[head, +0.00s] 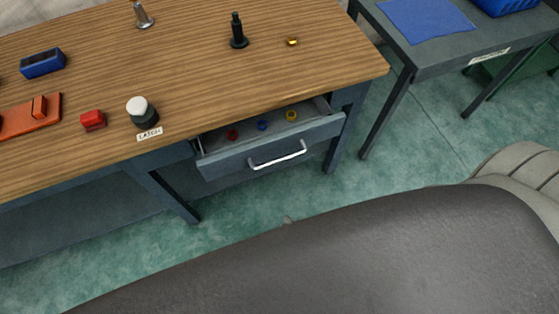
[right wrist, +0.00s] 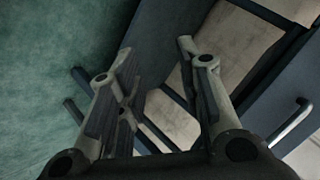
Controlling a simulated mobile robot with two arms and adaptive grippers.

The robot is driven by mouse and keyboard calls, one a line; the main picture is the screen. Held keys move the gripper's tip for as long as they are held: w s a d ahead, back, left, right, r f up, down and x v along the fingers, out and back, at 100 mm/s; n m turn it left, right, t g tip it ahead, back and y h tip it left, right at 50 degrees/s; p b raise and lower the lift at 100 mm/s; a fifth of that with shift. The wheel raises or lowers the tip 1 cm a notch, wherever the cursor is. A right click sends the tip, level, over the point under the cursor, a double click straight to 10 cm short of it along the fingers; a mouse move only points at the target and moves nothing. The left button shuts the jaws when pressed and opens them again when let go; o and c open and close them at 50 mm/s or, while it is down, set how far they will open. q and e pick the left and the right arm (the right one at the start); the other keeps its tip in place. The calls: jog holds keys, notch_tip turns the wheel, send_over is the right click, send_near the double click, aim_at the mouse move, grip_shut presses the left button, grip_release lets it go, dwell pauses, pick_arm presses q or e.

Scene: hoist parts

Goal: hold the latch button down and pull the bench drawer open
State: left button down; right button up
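The latch button (head: 140,111) has a white cap on a dark round base, on the bench top behind the LATCH label (head: 149,134). Nothing touches it. The bench drawer (head: 225,161) is partly open, showing its inside. Its silver handle (head: 277,157) is free in the head view and also shows at the right edge of the right wrist view (right wrist: 291,127). My right gripper (right wrist: 155,47) is open and empty, its fingers apart, with the handle outside them to the right. In the head view my dark arm hides nearly all of it. My left gripper is not in view.
Red, blue and yellow small parts lie in the drawer. A red block (head: 93,120), an orange tray (head: 30,117), a blue box (head: 43,63) and a black post (head: 238,32) are on the bench. A grey table (head: 448,57) stands at the right.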

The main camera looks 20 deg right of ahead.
jog(key=w+r+m+t+b, duration=0.1)
jog(key=w+r+m+t, duration=0.25)
jog(key=r, duration=0.45)
jog(key=m+t+h+b, duration=0.1)
jog(key=m+t+h, duration=0.1)
jog(key=m, duration=0.4)
send_near(280, 159)
jog(key=x, duration=1)
jog(key=shift+w+f+p, duration=0.1)
jog(key=shift+f+p, duration=0.25)
jog(key=shift+p, duration=0.05)
grip_shut()
